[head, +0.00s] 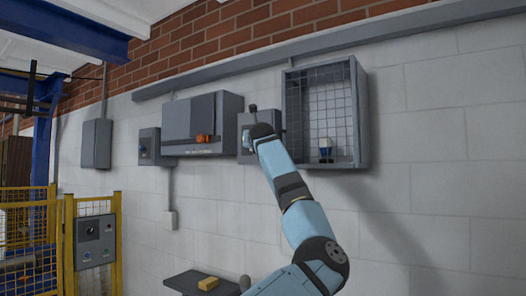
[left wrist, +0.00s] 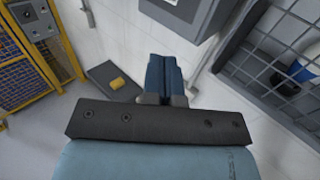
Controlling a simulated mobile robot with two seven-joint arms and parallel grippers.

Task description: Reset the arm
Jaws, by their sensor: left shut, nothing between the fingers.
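My left arm (head: 305,225) is light blue and reaches up from the bottom of the head view toward the wall. Its wrist end is in front of a small grey wall box (head: 244,122), left of the wire-mesh box. The fingers are hard to make out there. In the left wrist view my left gripper (left wrist: 164,75) shows its blue fingers shut together with nothing between them. My right gripper is in neither view.
An open mesh-backed wall box (head: 364,110) holds a small blue-and-white item (head: 326,149). A grey cabinet (head: 180,118) has an orange part (head: 203,138). A yellow block (head: 208,283) lies on a low grey shelf (head: 183,281). Yellow fencing (head: 68,240) stands left.

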